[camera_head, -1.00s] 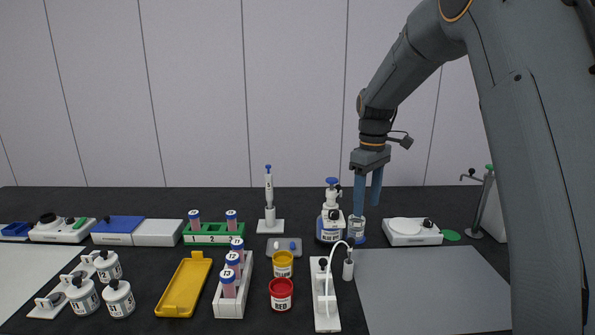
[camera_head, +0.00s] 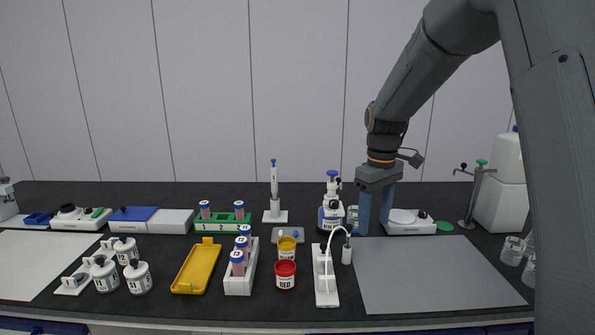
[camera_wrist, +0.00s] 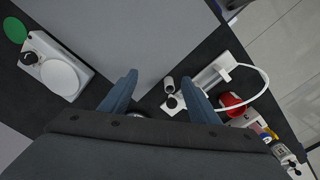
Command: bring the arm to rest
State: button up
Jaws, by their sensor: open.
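My arm reaches in from the upper right in the head view, with my gripper (camera_head: 374,212) pointing down over the back right part of the bench. Its two blue fingers are apart, with nothing seen between them. It is beside a white balance-like device (camera_head: 411,222) and to the right of a blue-capped dispenser bottle (camera_head: 331,204). A small clear vessel (camera_head: 352,214) shows just left of the fingers. In the wrist view the fingers (camera_wrist: 160,95) are also spread, above the dark bench and the grey mat's edge.
A grey mat (camera_head: 435,275) lies clear at the front right. A white stand with a curved tube (camera_head: 326,275), a red jar (camera_head: 285,274) and a yellow tray (camera_head: 196,269) are left of it. A stand with a green knob (camera_head: 473,195) and glass beakers (camera_head: 513,250) are at right.

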jog(key=s+f+m, duration=0.3)
jog(key=s+f, duration=0.1)
jog(key=s, duration=0.9)
jog(key=s+f+m, duration=0.4)
jog(key=s, duration=0.9)
jog(key=shift+f+t, duration=0.3)
jog(key=shift+f, duration=0.1)
